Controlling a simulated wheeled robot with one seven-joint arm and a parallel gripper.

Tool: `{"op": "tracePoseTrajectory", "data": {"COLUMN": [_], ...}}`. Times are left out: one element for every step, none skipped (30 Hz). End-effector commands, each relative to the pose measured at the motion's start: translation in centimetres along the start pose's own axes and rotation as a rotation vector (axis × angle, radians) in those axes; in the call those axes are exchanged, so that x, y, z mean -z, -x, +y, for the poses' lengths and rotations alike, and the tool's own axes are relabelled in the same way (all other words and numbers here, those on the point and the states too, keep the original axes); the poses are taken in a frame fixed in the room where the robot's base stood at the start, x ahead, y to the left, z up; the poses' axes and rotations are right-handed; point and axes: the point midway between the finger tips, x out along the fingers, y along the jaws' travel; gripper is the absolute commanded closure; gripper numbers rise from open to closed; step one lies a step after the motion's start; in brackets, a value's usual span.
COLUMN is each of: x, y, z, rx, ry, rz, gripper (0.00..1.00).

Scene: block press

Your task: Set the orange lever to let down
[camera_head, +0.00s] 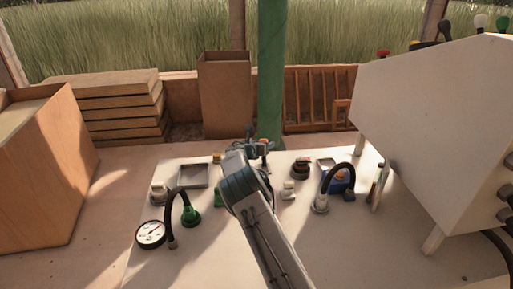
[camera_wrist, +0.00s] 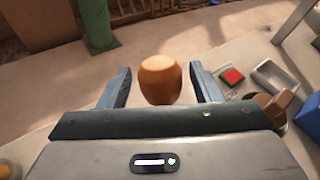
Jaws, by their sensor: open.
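The orange lever's rounded knob (camera_wrist: 158,80) stands between the two fingers of my gripper (camera_wrist: 160,88) in the wrist view. The fingers are open, with a gap on each side of the knob. The lever's shaft and base are hidden behind my gripper's body, so I cannot tell its setting. In the head view my gripper (camera_head: 260,144) is over the far edge of the pale panel (camera_head: 230,255). A small orange patch (camera_head: 268,146) shows beside the fingers there. My arm hides the middle of the panel.
A black hose with a green fitting (camera_head: 190,216) and a gauge (camera_head: 150,234) are at left. Another arched hose (camera_head: 338,168) and a blue box (camera_head: 335,184) are at right. A red-and-green switch (camera_wrist: 232,76) lies right of the fingers. A white cabinet (camera_head: 430,120) stands at right.

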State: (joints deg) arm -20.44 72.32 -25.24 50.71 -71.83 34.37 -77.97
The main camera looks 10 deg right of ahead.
Motion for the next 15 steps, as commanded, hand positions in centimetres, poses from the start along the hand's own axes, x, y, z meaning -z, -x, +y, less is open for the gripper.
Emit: {"op": "tracePoseTrajectory", "data": {"x": [0.0,0.0,-0.1,-0.1,-0.1,-0.1,0.0,0.0,-0.1,-0.1,0.0,0.0,0.0,0.0,-0.1], "y": [0.4,0.7,1.1,1.5,1.8,2.3,2.8,3.2,3.9,4.4,4.9,5.6,6.1,6.7,7.4], "z": [0.1,0.2,0.3,0.3,0.3,0.2,0.2,0.3,0.3,0.3,0.3,0.3,0.3,0.3,0.3], "rx": [-0.002,-0.003,-0.003,-0.004,-0.004,-0.004,-0.004,-0.004,-0.004,-0.004,-0.004,-0.005,-0.005,-0.005,-0.005], "ry": [0.001,0.001,0.001,0.002,0.002,0.001,0.002,0.001,0.003,0.002,0.001,0.001,0.000,0.002,0.001], "rz": [0.000,0.000,-0.001,-0.001,-0.001,0.000,0.000,-0.001,-0.001,-0.001,0.000,0.000,0.000,-0.001,-0.001], "gripper": [0.42,0.42,0.42,0.42,0.42,0.42,0.42,0.42,0.42,0.42,0.42,0.42,0.42,0.42,0.42]}}
